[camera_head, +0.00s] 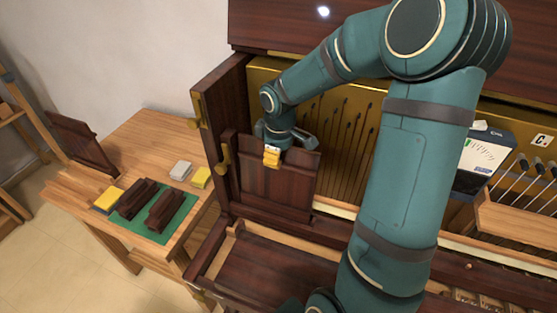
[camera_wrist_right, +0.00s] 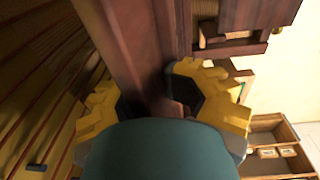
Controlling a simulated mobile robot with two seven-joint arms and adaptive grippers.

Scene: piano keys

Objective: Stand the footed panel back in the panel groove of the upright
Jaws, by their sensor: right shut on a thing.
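The dark red-brown wooden panel (camera_head: 278,186) is upright, slightly tilted in the picture, at the left end of the open upright (camera_head: 229,95). My right gripper (camera_head: 272,157) is shut on its top edge. In the right wrist view the yellow fingers (camera_wrist_right: 160,100) lie on both sides of the panel (camera_wrist_right: 138,45). The panel's lower edge is close to the ledge above the keyboard area; I cannot tell whether it sits in the groove. The groove and the panel's feet are not clearly visible. My left gripper is not in view.
A wooden side table (camera_head: 150,135) at left holds a green mat (camera_head: 178,222) with dark wooden blocks, and yellow and grey pieces. Another dark panel (camera_head: 82,143) stands at its far left. A box (camera_head: 482,155) and a wooden tray (camera_head: 515,215) of hammers are right of my arm.

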